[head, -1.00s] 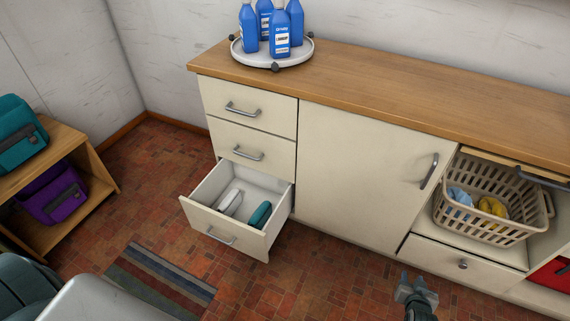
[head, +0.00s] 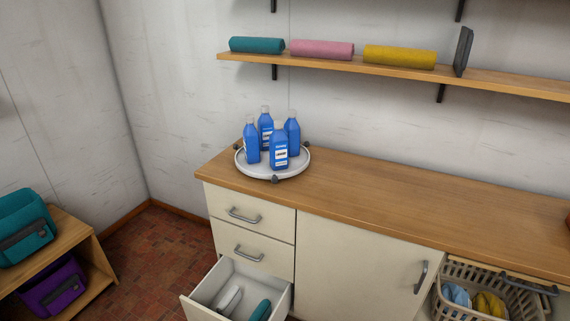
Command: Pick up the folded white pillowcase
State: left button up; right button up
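A small white folded item (head: 231,300), which looks like the pillowcase, lies in the open bottom drawer (head: 203,311) of the cabinet. It rests on the left side of the drawer, apart from a teal folded item (head: 261,310) on the right. The lower part of the drawer is cut off by the picture's bottom edge. Neither of my grippers is in the head view.
Blue bottles (head: 280,152) stand on a round white tray (head: 270,174) on the wooden counter (head: 400,205). Rolled cloths (head: 322,49) lie on a wall shelf (head: 480,80). A basket (head: 440,285) with cloths sits at lower right. Bags (head: 25,230) are at left. Most of the counter is clear.

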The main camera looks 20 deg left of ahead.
aim_at(232, 298)
jog(key=u, duration=1.3)
